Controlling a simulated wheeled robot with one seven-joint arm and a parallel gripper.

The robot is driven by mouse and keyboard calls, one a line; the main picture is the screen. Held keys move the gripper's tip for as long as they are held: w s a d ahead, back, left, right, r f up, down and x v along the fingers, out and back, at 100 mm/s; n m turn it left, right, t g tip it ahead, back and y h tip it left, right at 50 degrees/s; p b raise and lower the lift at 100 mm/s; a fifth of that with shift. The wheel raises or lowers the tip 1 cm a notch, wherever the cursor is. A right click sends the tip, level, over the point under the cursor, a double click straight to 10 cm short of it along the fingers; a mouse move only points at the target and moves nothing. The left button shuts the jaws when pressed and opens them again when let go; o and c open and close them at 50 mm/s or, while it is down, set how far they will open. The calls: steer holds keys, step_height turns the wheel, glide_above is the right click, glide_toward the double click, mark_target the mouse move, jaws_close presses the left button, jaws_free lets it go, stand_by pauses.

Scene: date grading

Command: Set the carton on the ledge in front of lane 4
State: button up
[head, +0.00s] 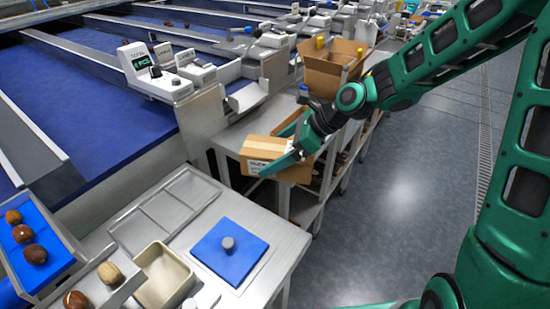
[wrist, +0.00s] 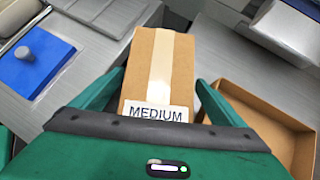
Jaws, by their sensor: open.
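The closed brown carton (head: 262,146) has a pale tape strip and a label reading MEDIUM; it also shows in the wrist view (wrist: 175,65). My gripper (wrist: 160,80) is open, with one green finger on each side of the carton. In the head view, one finger crosses the carton's near face. Small gaps or light contact at the fingers cannot be told apart. The carton seems to sit on the steel ledge (head: 225,132) at the lane ends, but its underside is hidden. No lane number is readable.
An open, empty-looking box (wrist: 290,140) lies right of the carton in the wrist view. A larger open carton (head: 325,75) stands farther back. A steel table (head: 205,190) with a blue pad (head: 215,258) and a beige tray (head: 178,290) is in front. A scale display (head: 148,70) stands left.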

steer(key=shift+x, duration=1.2)
steer(key=c, duration=1.8)
steer(key=shift+r, duration=0.1)
